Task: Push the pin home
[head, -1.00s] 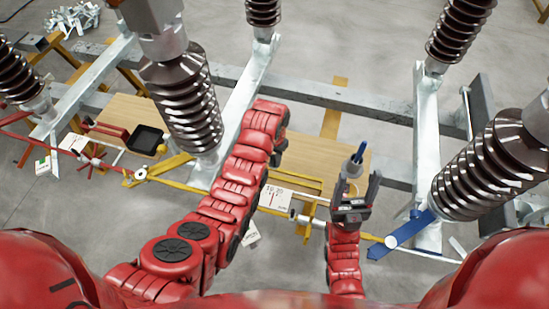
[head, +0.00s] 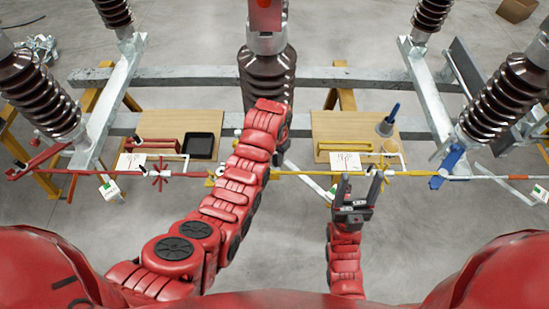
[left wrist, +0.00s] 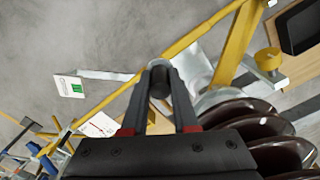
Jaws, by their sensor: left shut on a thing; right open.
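My left gripper (left wrist: 159,75) is shut on a dark grey round-ended piece (left wrist: 160,84) in the left wrist view. This may be the pin, but I cannot tell for sure. In the head view the left arm hides this gripper and the piece. A yellow rod (head: 318,173) runs across the front of the steel frame, and its line passes close behind the left fingertips in the left wrist view (left wrist: 110,98). Whether the piece touches it is unclear. My right gripper (head: 358,186) is open and empty, just in front of the rod.
Brown ribbed insulators (head: 505,97) stand on the grey steel frame (head: 205,76). A board (head: 330,122) with a blue-handled tool (head: 392,114) lies beyond the rod. A black tray (head: 201,146) is at left. A red rod (head: 125,173) and a blue clamp (head: 449,163) sit along the line.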

